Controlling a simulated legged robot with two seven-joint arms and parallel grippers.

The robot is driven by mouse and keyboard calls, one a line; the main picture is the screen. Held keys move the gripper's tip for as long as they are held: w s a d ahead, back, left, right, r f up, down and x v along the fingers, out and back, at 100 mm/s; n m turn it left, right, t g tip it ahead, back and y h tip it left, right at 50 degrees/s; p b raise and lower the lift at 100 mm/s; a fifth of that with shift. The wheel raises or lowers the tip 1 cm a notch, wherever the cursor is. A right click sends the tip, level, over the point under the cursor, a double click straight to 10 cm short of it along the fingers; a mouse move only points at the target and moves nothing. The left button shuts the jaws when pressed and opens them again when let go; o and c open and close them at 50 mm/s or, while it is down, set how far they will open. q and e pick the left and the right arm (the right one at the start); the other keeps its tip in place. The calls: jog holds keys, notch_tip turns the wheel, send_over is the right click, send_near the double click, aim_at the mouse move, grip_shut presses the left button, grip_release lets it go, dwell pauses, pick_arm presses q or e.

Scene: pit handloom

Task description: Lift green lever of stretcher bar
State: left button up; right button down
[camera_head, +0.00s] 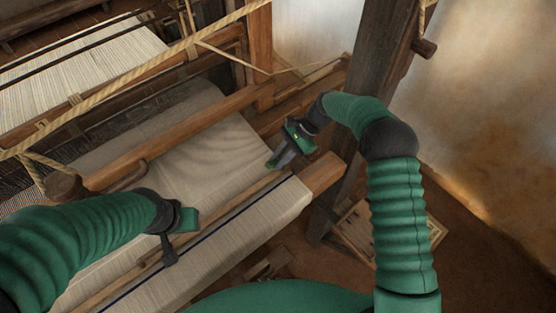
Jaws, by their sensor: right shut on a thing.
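The stretcher bar (215,222) is a thin wooden bar lying slantwise across the pale cloth (190,150). I cannot make out its green lever apart from my own green gripper parts. My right gripper (274,164) is at the bar's upper right end, fingers pointing down and left. It is shut on the bar near that end, and its fingers hide the spot they hold. My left gripper (168,254) is over the bar's lower left part, its dark fingers pointing down beside or around the bar. Whether it is open or shut does not show.
A thick wooden beam (322,174) carries the cloth at the front. A dark upright post (372,80) stands just behind my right arm. Another beam (190,129) crosses behind the bar, and a rope (120,80) runs above it. The earthen floor (470,240) at right is open.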

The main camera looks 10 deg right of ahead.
aim_at(273, 164)
jog(key=c, duration=1.3)
grip_release()
jog(key=shift+d, duration=0.1)
jog(key=shift+c, duration=0.2)
pick_arm(q)
jog(key=shift+d, duration=0.15)
pick_arm(e)
jog(key=r+b, duration=0.1)
jog(key=s+r+b, duration=0.1)
jog(key=r+b, duration=0.1)
pick_arm(q)
notch_tip(273, 164, down, 9)
jog(key=b, duration=0.6)
jog(key=shift+s+r, duration=0.1)
jog(key=shift+s, duration=0.05)
pick_arm(e)
jog(key=s, duration=0.5)
jog(key=s+a+r, duration=0.1)
jog(key=s, duration=0.4)
jog(key=s+r, duration=0.1)
jog(key=s, duration=0.3)
jog(key=shift+s+a, duration=0.3)
jog(key=shift+s, duration=0.1)
